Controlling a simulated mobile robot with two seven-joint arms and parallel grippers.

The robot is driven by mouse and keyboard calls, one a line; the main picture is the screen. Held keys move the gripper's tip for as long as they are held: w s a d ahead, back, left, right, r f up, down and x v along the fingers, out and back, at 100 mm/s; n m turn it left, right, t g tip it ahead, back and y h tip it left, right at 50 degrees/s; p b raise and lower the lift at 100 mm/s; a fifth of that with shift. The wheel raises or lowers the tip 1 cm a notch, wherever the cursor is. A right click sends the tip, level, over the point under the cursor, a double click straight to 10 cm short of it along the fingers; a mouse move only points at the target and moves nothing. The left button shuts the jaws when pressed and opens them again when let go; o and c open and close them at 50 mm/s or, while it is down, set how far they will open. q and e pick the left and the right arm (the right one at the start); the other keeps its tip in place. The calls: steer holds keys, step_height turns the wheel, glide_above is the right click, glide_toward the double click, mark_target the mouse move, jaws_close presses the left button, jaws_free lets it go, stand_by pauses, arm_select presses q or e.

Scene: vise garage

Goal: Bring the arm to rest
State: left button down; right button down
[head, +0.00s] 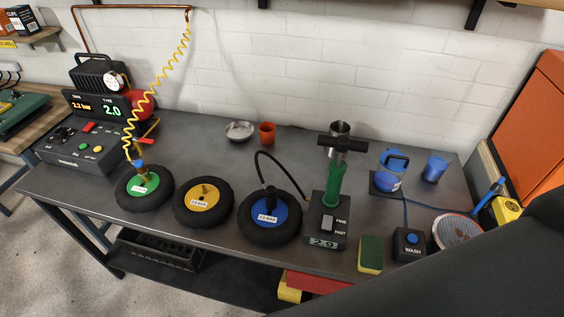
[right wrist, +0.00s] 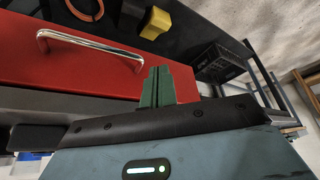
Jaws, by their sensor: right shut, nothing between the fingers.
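My right gripper (right wrist: 157,86) shows in the right wrist view, its green fingers shut together with nothing between them. It hangs by the red drawer (right wrist: 75,72), close to the right end of the chrome handle (right wrist: 90,46); I cannot tell whether it touches. A dark part of my right arm fills the lower right corner of the head view, and the right gripper itself is hidden there. My left gripper is in neither view.
The grey workbench (head: 95,186) carries green (head: 144,187), yellow (head: 203,203) and blue (head: 270,217) wheels, a green pump (head: 334,185), a sponge (head: 371,253) and a wash box (head: 410,243). A black crate (right wrist: 221,63) stands below.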

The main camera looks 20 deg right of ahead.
steer(key=shift+w+a+f+t+y, duration=0.15)
steer(key=shift+w+a+f+t, duration=0.15)
steer(key=shift+f+t, duration=0.5)
steer(key=shift+w+a+f+t+y, duration=0.2)
steer(key=shift+w+f+t, duration=0.25)
steer(key=shift+f+t, duration=0.35)
steer(key=shift+w+a+f+t+y, duration=0.15)
steer(key=shift+w+a+f+t, duration=0.15)
steer(key=shift+f+t, duration=0.5)
